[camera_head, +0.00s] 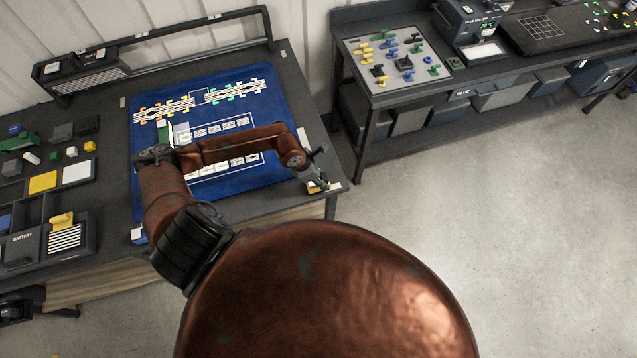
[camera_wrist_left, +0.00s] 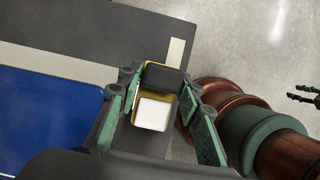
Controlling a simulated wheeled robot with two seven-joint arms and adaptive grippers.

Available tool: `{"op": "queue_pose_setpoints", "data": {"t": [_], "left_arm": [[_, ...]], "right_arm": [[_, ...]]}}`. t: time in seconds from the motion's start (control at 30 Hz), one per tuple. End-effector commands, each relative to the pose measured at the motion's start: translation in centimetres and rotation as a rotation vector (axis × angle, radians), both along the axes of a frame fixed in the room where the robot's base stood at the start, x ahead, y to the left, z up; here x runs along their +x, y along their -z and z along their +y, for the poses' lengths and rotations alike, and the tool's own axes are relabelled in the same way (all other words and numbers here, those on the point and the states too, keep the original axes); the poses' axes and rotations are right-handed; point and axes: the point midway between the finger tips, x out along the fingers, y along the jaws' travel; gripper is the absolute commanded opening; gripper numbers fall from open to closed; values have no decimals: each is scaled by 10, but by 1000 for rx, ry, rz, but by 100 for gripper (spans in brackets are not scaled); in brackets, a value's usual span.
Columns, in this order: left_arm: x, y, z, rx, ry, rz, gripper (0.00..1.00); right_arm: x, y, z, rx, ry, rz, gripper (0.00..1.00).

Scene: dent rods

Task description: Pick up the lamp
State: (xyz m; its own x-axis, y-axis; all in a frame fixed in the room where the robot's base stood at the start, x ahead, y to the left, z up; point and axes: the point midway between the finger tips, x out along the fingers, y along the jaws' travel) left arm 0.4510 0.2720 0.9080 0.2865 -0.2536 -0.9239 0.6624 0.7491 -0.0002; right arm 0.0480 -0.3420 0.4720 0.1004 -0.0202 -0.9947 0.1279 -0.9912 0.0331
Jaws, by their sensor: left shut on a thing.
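A small yellow-edged block with a white square face and a black end, taken to be the lamp (camera_wrist_left: 154,114), sits between the fingers of my left gripper (camera_wrist_left: 158,117) in the left wrist view. My left gripper is shut on it, with a green-padded finger on each side. In the head view my left gripper (camera_head: 320,183) is at the right front corner of the left table, and the lamp (camera_head: 314,188) shows as a small yellow and pale spot there. My right gripper (camera_wrist_left: 303,95) shows small at the right edge of the wrist view, its two fingers apart.
A blue mat (camera_head: 262,95) with printed strips lies on the dark left table (camera_head: 318,140). Coloured blocks and trays stand at its left. A second bench (camera_head: 455,85) with a pegged grey board (camera_head: 430,85) stands at the back right. Bare floor lies between.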

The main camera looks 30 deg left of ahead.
Motion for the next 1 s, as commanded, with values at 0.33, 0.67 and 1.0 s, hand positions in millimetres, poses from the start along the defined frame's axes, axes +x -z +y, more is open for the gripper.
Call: {"op": "queue_pose_setpoints", "data": {"t": [0.33, 0.67, 1.0], "left_arm": [[0, -1, 0, -1, 0, -1, 2], [2, -30, 1, 1, 2, -6, 2], [-72, -98, 28, 9, 2, 4, 2]], "right_arm": [[0, 0, 0, 0, 0, 0, 39], [-1, 15, 1, 1, 1, 2, 39], [-2, 32, 5, 5, 3, 4, 39]]}}
